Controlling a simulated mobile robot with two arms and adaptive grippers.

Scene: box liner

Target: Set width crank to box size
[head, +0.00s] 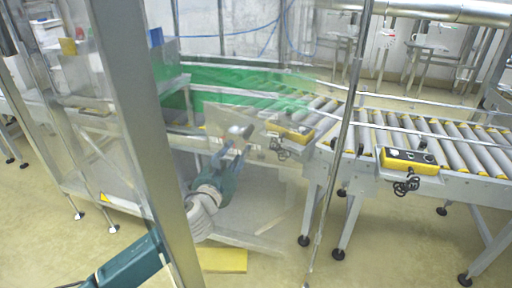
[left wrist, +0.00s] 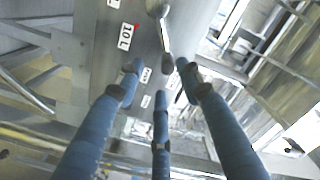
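The width crank (left wrist: 165,40) is a shiny metal arm with a dark knob at its lower end, in front of a grey metal panel in the left wrist view. White size labels are on the panel, one reading "10 L" (left wrist: 125,37) with a small red mark beside it. My left gripper (left wrist: 160,78) has its blue fingers spread, with the knob between the upper fingertips, close to the right one. I cannot tell whether they touch. In the head view my left gripper (head: 232,153) reaches toward the machine behind a clear panel. My right gripper is not in view.
A roller conveyor (head: 445,140) with yellow control boxes (head: 408,159) runs to the right. A grey upright post (head: 150,120) and clear panels stand in the foreground. A green cover (head: 240,85) lies behind the gripper. The floor at the lower right is partly clear.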

